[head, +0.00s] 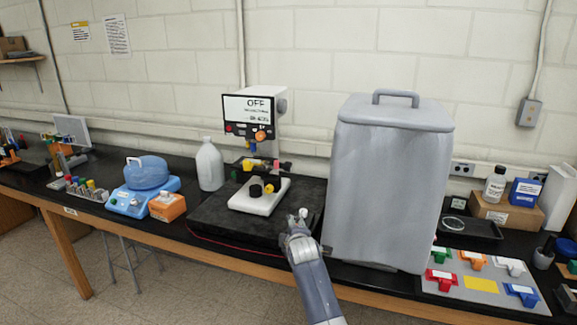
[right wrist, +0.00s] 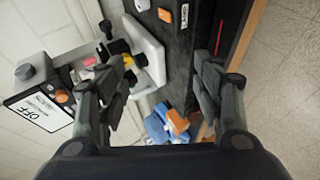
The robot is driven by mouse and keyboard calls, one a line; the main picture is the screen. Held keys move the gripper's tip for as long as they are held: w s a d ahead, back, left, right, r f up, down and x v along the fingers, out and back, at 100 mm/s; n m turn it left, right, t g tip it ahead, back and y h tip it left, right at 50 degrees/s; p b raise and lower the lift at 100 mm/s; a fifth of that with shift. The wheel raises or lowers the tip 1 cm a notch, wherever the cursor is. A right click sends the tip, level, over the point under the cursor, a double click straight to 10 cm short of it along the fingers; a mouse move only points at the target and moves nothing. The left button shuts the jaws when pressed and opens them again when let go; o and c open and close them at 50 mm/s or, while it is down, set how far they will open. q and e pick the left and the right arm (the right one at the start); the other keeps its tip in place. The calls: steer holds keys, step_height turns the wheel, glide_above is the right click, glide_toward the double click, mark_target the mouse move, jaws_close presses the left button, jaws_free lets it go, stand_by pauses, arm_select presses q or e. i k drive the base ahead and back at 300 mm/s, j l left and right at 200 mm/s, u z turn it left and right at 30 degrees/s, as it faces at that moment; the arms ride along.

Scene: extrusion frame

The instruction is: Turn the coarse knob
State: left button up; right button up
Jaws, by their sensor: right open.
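A machine (head: 258,104) with an OFF display stands over a dark mat. I cannot read which is the coarse knob. In the right wrist view, the white block (right wrist: 152,48) and black knob (right wrist: 139,61) show beyond the fingers. My right gripper (head: 301,216) is right of and in front of the white block, over the mat's right part. Its fingers (right wrist: 163,78) are spread apart, with nothing held. My left gripper is not in view.
A large grey lidded bin (head: 388,185) stands close to the right of my right arm. A white jug (head: 209,167), a blue device (head: 147,187) and an orange box (head: 167,206) stand left of the mat (head: 208,222). Colored clamps lie on a grey board (head: 490,293) at right.

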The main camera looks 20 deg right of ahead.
mark_target(287, 165)
steer(key=i+l, duration=0.15)
steer(key=i, duration=0.3)
steer(key=i+l, duration=0.15)
steer(key=i, duration=0.3)
steer(key=i+l, duration=0.15)
steer(key=i, duration=0.3)
steer(key=i+l, duration=0.2)
steer(key=i, duration=0.3)
